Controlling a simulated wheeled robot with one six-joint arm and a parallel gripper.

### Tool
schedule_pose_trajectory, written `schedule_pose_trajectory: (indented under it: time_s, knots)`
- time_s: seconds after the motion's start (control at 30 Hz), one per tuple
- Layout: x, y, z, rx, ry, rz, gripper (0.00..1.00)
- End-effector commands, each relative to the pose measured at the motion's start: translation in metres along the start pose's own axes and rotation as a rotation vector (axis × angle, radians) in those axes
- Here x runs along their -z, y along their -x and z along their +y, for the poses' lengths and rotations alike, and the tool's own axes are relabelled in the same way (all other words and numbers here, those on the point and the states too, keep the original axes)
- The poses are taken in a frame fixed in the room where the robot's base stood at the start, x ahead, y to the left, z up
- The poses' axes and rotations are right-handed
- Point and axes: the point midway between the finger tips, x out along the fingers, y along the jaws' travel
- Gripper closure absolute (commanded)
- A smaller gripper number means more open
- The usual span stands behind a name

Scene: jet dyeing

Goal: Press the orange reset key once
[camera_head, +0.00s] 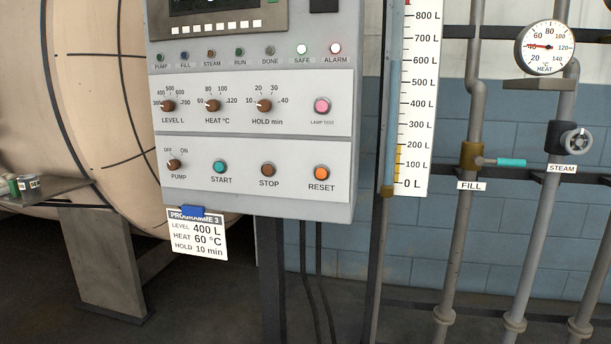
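The orange reset key (321,173) is a round button at the lower right of the grey control panel (355,120), above the label RESET. To its left are the brown STOP button (268,170) and the teal START button (219,167). The pink LAMP TEST button (322,106) sits above it. In the lamp row, the ALARM lamp (335,48) and the SAFE lamp (302,49) look pale and bright; the others look dark. Nothing covers the reset key. My gripper is not in this view.
A programme card (197,237) hangs from a blue clip below the panel. A level gauge (416,100), a FILL valve with teal handle (504,162), a STEAM valve (575,140) and pipes stand right. A large tan vessel (80,120) is left. The panel front is clear.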

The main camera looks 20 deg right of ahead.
Motion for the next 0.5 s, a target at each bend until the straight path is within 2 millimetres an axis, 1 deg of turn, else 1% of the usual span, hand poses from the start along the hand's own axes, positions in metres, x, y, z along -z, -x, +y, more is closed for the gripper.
schedule_pose_trajectory:
  time_s: [0.03, 0.07, 0.5]
  knots:
    - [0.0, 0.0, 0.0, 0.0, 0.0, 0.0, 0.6]
    - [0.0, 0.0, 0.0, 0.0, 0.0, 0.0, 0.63]
    - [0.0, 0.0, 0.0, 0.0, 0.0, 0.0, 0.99]
